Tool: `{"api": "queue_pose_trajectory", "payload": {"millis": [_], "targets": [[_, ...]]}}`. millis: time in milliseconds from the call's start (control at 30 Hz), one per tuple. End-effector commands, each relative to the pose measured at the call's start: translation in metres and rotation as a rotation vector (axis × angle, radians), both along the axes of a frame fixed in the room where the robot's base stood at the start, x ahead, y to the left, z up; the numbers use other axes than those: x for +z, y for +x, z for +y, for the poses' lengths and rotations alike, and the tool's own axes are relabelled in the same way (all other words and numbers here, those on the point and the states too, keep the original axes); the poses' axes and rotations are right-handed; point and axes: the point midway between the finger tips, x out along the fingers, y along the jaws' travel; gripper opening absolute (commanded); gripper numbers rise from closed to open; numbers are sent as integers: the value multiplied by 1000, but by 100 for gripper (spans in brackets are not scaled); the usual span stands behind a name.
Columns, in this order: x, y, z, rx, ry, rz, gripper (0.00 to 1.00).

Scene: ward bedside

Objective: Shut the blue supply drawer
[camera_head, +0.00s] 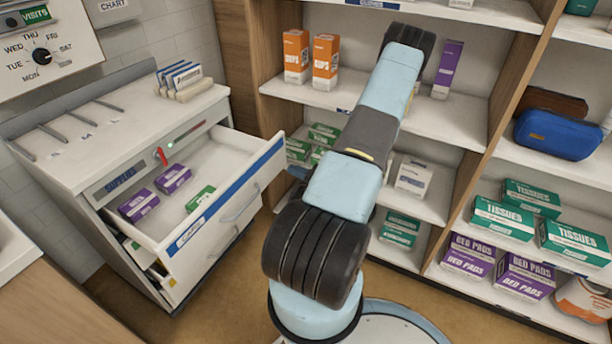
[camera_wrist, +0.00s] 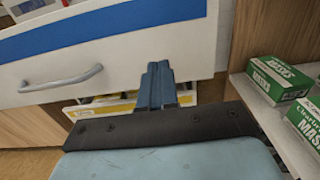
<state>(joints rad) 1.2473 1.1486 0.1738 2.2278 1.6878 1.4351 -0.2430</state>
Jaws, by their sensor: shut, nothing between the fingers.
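The blue supply drawer (camera_head: 270,160) stands pulled out from the white cabinet, its front marked with a blue stripe. Purple boxes (camera_head: 174,178) and a green box (camera_head: 200,198) lie inside it. In the wrist view, the drawer front (camera_wrist: 130,58) fills the upper left, with its grey handle (camera_wrist: 62,80) to the left of my fingers. My gripper (camera_wrist: 157,68) is shut and empty, its blue-grey fingers in front of the right part of the drawer front. I cannot tell whether they touch it. In the head view, the fingertips (camera_head: 297,172) show just beyond the drawer's right end, partly hidden by my arm.
A yellow-striped front (camera_wrist: 105,106) shows below the blue drawer. Shelves (camera_head: 440,130) with boxes stand close on the right, including green mask boxes (camera_wrist: 278,78). Brown floor shows in front of the cabinet.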

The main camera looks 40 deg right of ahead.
Motion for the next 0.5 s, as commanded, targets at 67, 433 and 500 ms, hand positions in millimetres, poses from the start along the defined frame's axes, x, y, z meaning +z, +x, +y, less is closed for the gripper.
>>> {"api": "queue_pose_trajectory", "payload": {"millis": [67,433,500], "targets": [[0,14,5,3,1,-2,0],[0,55,18,2,0,-2,0],[0,58,19,2,0,-2,0]]}}
